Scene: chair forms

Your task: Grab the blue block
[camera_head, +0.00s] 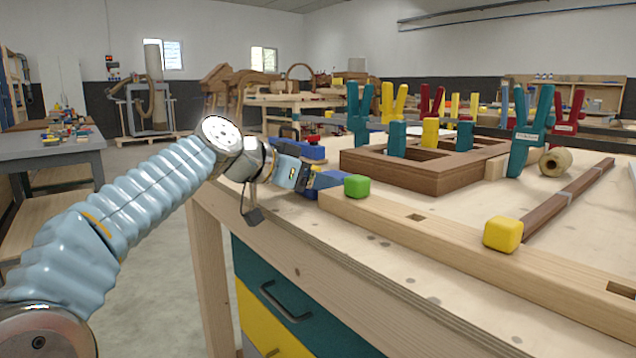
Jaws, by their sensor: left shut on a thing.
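My left gripper (308,183) reaches in from the left over the near left corner of the workbench. It is shut on the blue block (330,179), low by the bench edge. Most of the block's left side is hidden by the gripper. A yellow block (503,233) sits farther right on the same rail. My right gripper is not in view.
A brown wooden tray (400,173) with teal and yellow blocks stands behind the gripper. Colored clamps (520,135) stand at the back. A long dark bar (570,200) and a wooden roll (555,162) lie right. The bench top (445,212) before the tray is mostly clear.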

